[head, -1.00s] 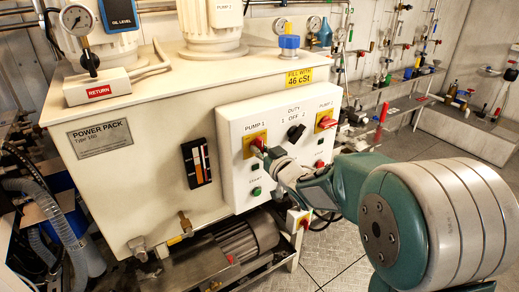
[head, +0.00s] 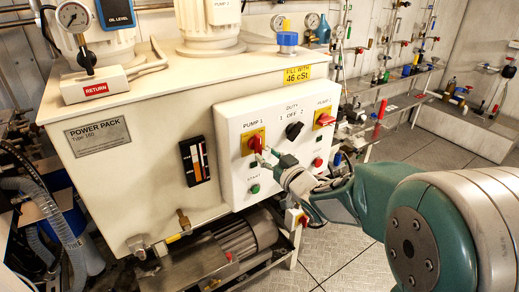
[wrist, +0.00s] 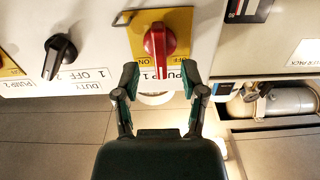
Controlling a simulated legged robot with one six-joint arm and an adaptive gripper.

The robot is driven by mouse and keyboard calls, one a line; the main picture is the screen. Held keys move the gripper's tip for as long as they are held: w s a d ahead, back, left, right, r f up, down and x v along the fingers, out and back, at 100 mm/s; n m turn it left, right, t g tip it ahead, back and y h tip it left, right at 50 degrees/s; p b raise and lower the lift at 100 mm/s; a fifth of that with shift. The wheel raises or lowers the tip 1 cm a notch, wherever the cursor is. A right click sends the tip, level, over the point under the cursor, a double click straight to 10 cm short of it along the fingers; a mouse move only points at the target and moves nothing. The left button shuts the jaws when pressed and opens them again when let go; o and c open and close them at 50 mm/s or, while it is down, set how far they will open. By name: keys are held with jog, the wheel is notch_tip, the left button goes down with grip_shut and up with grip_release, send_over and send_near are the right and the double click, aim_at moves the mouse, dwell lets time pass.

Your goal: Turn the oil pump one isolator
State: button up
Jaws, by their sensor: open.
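The pump 1 isolator (head: 255,143) is a red rotary handle on a yellow plate, on the front of the white control box. In the wrist view the red handle (wrist: 159,45) stands lengthwise up and down the picture; its ON and OFF marks are partly covered, so its set position is hard to read. My gripper (head: 267,159) is just in front of it, below and right of the handle in the head view. In the wrist view my gripper (wrist: 160,78) has its fingers spread either side of the handle's lower end, empty and apart from it.
The black duty switch (head: 294,131) and red pump 2 isolator (head: 325,119) sit to the right on the same box. A green start button (head: 254,188) is below. The motor (head: 240,235) lies under the panel. Open floor (head: 350,250) lies to the right.

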jog(key=v, duration=0.7)
jog(key=s+d+r+m+g+h, duration=0.25)
jog(key=s+d+m+h, duration=0.35)
jog(key=d+h, duration=0.4)
jog(key=s+f+g, duration=0.3)
jog(key=s+g, duration=0.4)
jog(key=s, duration=1.2)
jog(key=shift+d+f+m, duration=0.25)
jog(key=shift+m, duration=0.05)
jog(key=shift+w, duration=0.15)
